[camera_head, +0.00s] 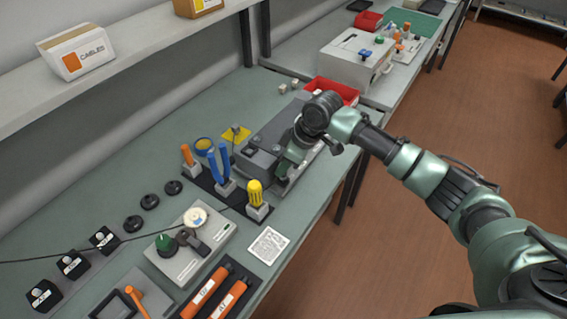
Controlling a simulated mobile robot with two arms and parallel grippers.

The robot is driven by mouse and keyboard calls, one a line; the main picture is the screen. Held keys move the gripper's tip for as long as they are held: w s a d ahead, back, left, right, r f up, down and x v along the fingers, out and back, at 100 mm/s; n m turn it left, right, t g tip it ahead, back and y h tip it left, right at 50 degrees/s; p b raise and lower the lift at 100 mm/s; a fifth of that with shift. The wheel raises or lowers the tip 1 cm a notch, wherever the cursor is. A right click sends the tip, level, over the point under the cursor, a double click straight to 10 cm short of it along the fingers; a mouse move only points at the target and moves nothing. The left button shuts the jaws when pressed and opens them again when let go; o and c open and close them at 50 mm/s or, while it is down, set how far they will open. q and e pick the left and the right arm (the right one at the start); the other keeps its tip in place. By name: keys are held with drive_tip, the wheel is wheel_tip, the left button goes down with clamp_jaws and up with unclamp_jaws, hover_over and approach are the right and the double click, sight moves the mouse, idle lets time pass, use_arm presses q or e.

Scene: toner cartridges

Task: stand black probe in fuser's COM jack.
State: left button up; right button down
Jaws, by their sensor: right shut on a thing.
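The fuser looks to be the dark grey unit (262,152) on the green bench, partly hidden behind my right arm. My right gripper (288,168) points down at the fuser's right side, close over it. It is shut on what seems to be the black probe, which is mostly hidden by the fingers. A thin black lead (150,234) runs from the left edge across the bench toward that area. I cannot make out the COM jack or whether the probe touches it. My left gripper is not in view.
A tool holder with blue pliers (220,163) and a yellow-handled screwdriver (255,193) stands just in front of the fuser. A red bin (335,90) is behind it. Black pucks, small black boxes and orange cylinders (206,290) fill the near bench. A shelf runs along the left.

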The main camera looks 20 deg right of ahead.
drive_tip(key=shift+f, duration=0.1)
idle(0.6)
drive_tip(key=c, duration=1.2)
unclamp_jaws()
drive_tip(key=b+v, duration=0.1)
drive_tip(key=v, duration=0.6)
drive_tip(key=shift+r, duration=0.35)
drive_tip(key=shift+d, duration=0.15)
